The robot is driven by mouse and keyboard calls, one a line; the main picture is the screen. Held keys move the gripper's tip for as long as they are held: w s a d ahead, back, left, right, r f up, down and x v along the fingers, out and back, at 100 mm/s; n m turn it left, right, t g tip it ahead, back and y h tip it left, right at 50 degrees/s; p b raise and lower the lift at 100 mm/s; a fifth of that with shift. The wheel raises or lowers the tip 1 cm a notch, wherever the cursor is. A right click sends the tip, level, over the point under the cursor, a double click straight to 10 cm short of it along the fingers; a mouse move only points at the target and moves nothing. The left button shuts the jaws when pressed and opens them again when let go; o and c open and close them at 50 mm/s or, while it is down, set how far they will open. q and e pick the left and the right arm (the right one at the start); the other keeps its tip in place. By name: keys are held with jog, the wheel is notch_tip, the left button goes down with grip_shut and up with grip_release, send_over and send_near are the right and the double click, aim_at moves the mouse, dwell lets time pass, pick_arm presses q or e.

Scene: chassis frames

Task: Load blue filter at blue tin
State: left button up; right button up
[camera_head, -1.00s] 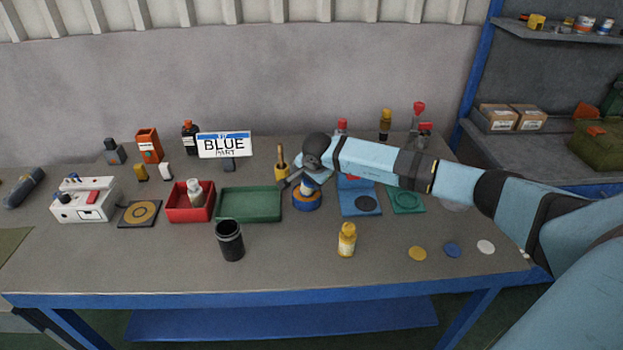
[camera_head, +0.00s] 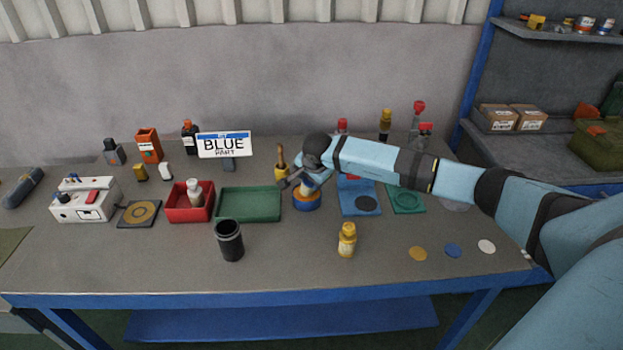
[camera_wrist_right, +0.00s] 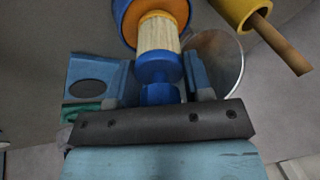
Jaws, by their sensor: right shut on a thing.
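The blue tin (camera_head: 307,204) stands near the middle of the table; its orange inside shows at the top of the right wrist view (camera_wrist_right: 128,22). The blue filter (camera_wrist_right: 158,47) has a pale pleated body and a blue end cap. My right gripper (camera_wrist_right: 162,88) is shut on the filter's blue end. The filter's far end meets the tin's orange opening in the wrist view; how deep it sits is hidden. In the head view my right gripper (camera_head: 305,183) is right above the tin and partly covered by my wrist. My left gripper is not in view.
A green tray (camera_head: 249,219) and a red bin (camera_head: 174,214) lie left of the tin. A blue plate (camera_head: 349,208) lies to its right. A yellow pot (camera_head: 281,173) with a wooden handle stands close behind. A black cup (camera_head: 230,241) and a yellow bottle (camera_head: 347,241) stand in front.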

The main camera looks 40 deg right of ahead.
dwell(0.3)
jog(key=shift+r+p, duration=1.6)
jog(key=shift+r, duration=1.9)
